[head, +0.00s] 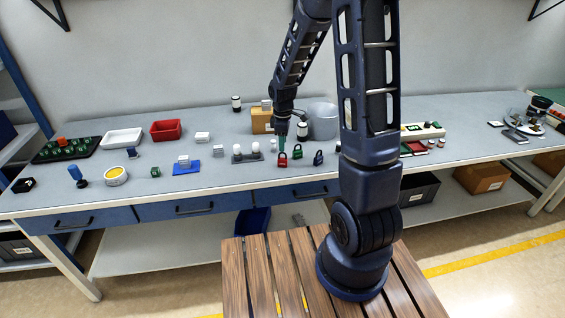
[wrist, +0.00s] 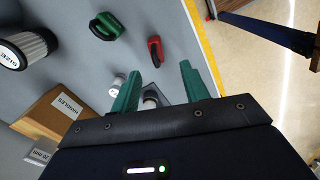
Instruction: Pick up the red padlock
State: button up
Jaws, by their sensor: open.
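The red padlock (head: 282,161) stands on the grey bench near its front edge, left of the green padlock (head: 297,153) and the blue padlock (head: 318,158). My gripper (head: 282,149) is just behind and above the red padlock in the head view. In the wrist view my gripper (wrist: 160,70) has its two green fingers apart with nothing held between them. The red padlock (wrist: 155,51) shows beyond the fingertips, roughly in line with the gap. The green padlock (wrist: 105,27) lies to its left in that view.
A grey stand with two white bulbs (head: 247,155) is left of the red padlock. Behind are a cardboard box (head: 260,122) labelled HANDLES, a black-and-white cylinder (head: 302,131) and a grey bowl (head: 323,123). The bench front edge (wrist: 198,30) is close to the red padlock.

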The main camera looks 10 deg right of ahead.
send_over(283, 158)
jog(key=s, duration=0.1)
notch_tip(283, 158, down, 4)
jog(key=shift+a+f, duration=0.15)
jog(key=shift+f, duration=0.05)
jog(key=shift+w+f, duration=0.2)
jog(key=shift+f, duration=1.25)
jog(key=shift+w+f, duration=0.2)
jog(key=shift+f, duration=1.2)
jog(key=shift+c, duration=0.4)
grip_shut()
